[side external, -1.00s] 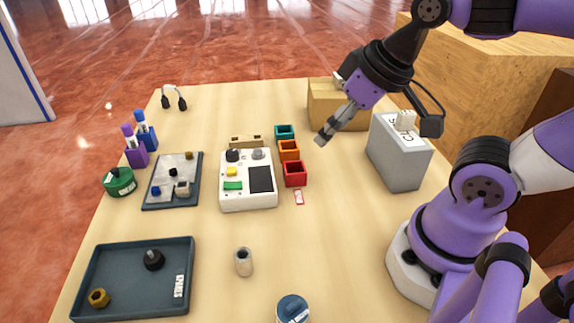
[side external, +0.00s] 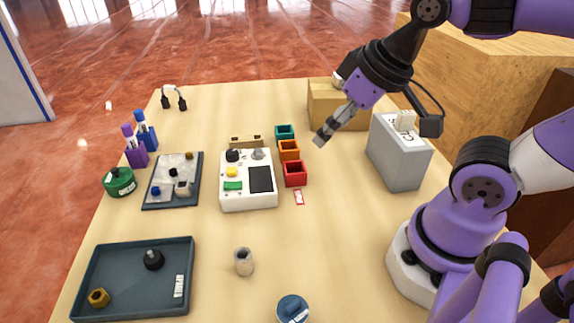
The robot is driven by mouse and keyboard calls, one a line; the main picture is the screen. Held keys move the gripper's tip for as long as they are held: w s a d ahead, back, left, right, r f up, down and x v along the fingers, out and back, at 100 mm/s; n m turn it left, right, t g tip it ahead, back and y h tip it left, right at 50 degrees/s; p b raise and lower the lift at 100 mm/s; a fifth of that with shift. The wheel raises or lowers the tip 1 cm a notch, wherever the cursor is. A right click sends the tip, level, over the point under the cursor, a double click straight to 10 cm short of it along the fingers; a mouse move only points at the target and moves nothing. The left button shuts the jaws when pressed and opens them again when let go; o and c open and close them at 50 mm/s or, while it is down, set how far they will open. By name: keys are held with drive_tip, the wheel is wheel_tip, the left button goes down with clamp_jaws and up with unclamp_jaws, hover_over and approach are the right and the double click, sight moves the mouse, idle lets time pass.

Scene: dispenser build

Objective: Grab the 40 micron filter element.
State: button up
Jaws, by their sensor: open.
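My gripper (side external: 325,134) hangs in the air over the back right part of the table, right of the small coloured bins. It is seen side-on with nothing visible in it. A small beige-grey cylinder with a dark hollow top (side external: 244,262) stands upright on the bare table near the front middle. It may be a filter element, but no micron marking can be read on it. My gripper is well apart from it, farther back and higher.
Teal, orange and red bins (side external: 295,173) stand in a row beside a white control box (side external: 248,183). A dark tray (side external: 187,262) holds a black knob and a brass nut. A grey box (side external: 402,160) and a cardboard box (side external: 350,115) stand right. The front-right centre is mostly clear.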

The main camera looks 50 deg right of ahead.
idle(0.3)
drive_tip(key=m+g, duration=0.3)
drive_tip(key=g, duration=0.2)
hover_over(293, 304)
drive_tip(key=f, duration=0.5)
drive_tip(key=shift+w+d, duration=0.15)
drive_tip(key=shift+w, duration=0.2)
drive_tip(key=shift+g, duration=0.3)
drive_tip(key=f, duration=0.4)
drive_tip(key=shift+s+a+f, duration=0.3)
drive_tip(key=shift+s, duration=0.05)
wheel_tip(293, 304, down, 6)
drive_tip(key=shift+d+f, duration=0.1)
drive_tip(key=shift+d, duration=0.05)
drive_tip(key=c, duration=1.3)
